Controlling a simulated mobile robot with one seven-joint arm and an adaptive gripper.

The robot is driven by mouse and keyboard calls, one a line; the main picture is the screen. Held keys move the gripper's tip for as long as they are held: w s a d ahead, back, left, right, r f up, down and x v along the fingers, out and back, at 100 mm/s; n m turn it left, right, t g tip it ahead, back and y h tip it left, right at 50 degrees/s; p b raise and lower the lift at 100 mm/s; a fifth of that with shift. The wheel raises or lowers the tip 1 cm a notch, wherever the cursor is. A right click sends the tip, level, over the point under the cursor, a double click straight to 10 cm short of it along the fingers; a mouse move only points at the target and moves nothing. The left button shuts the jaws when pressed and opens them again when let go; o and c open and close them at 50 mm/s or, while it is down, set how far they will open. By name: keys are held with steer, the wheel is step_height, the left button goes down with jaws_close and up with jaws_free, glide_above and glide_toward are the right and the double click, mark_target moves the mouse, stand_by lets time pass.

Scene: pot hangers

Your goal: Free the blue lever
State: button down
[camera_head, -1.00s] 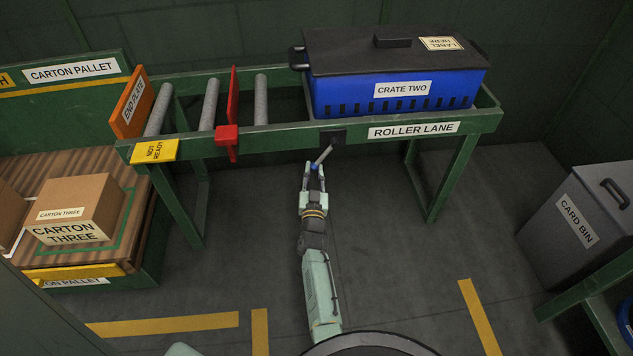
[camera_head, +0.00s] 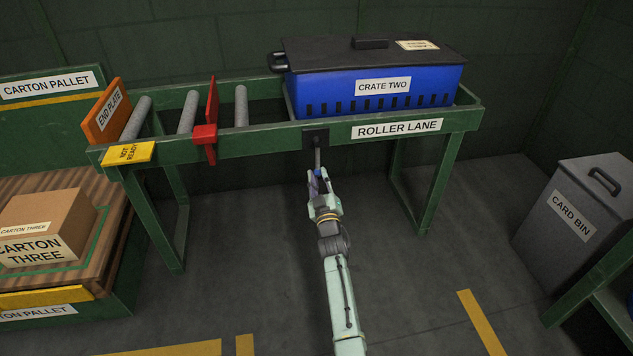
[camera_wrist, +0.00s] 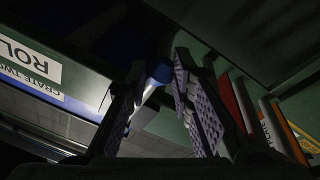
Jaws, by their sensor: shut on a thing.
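The blue lever is a grey rod (camera_head: 318,157) with a blue end, hanging almost straight down from a black plate (camera_head: 315,137) on the roller lane's front rail. My gripper (camera_head: 319,180) is below the rail, shut on the lever's lower end. In the wrist view the blue end (camera_wrist: 161,72) and pale rod show between the fingers of my gripper (camera_wrist: 158,78). The fingers hide part of the lever.
The blue crate two (camera_head: 383,87) sits on the lane's right part. A red stop (camera_head: 205,135) and an orange end plate (camera_head: 107,110) stand at left, with rollers between. A carton (camera_head: 50,222) is far left; a grey card bin (camera_head: 575,210) is right.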

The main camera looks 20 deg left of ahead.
mark_target(317, 158)
steer(key=shift+w+d+r, duration=0.25)
steer(key=shift+w+d, duration=0.05)
steer(key=shift+d, duration=0.1)
steer(key=c, duration=1.7)
jaws_free()
steer(key=o, duration=0.4)
steer(key=shift+f, duration=0.1)
steer(key=shift+s+a, duration=0.1)
step_height(317, 158, up, 10)
steer(key=shift+r, duration=0.1)
steer(key=shift+s, duration=0.1)
